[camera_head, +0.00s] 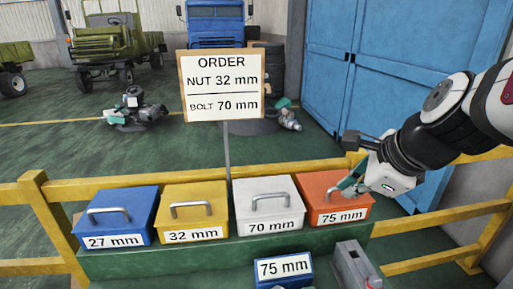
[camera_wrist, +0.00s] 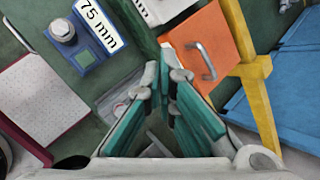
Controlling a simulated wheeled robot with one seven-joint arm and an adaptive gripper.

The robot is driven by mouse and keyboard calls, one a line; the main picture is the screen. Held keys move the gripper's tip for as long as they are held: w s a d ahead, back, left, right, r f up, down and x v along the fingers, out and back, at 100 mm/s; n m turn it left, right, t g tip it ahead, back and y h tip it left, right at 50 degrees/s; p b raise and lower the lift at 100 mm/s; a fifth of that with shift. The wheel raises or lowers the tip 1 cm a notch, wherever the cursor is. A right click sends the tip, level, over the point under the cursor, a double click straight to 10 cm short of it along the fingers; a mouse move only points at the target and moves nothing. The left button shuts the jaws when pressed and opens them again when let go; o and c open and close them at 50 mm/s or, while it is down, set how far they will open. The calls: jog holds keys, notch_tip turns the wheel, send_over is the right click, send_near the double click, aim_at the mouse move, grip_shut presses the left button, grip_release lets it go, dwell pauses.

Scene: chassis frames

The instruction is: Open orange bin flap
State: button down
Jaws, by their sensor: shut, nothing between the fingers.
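The orange bin (camera_head: 313,194), labelled 75 mm, stands at the right end of a row of bins in the head view. Its flap looks shut. My gripper (camera_head: 347,185), with teal fingers, is over the right part of this bin and hides part of the flap and handle. In the wrist view the orange flap (camera_wrist: 212,38) and its grey bar handle (camera_wrist: 205,62) lie just above and to the right of my gripper (camera_wrist: 166,72). The fingers are together and empty, and the handle is apart from them. Whether a finger touches the flap's edge I cannot tell.
Blue 27 mm (camera_head: 115,213), yellow 32 mm (camera_head: 190,208) and white 70 mm (camera_head: 268,202) bins stand to the left, lids shut. A small blue 75 mm box (camera_head: 284,270) and grey box (camera_head: 352,262) are in front. A yellow railing (camera_head: 120,184) runs behind. An order sign (camera_head: 221,86) reads nut 32 mm, bolt 70 mm.

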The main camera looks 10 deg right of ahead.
jog(key=w+d+f+m+h+b, duration=0.15)
jog(key=w+d+f+m, duration=0.4)
jog(key=m, duration=0.55)
jog(key=m+b, duration=0.1)
jog(key=b, duration=0.5)
send_near(336, 202)
jog(key=shift+t, duration=0.3)
jog(key=x, duration=0.5)
jog(key=shift+s+f, duration=0.1)
jog(key=shift+f, duration=0.35)
jog(key=shift+r+p, duration=0.2)
jog(key=shift+p, duration=0.15)
jog(key=shift+r+p, duration=0.2)
jog(key=shift+p, duration=0.25)
jog(key=shift+r+p, duration=0.1)
jog(key=shift+p, duration=0.2)
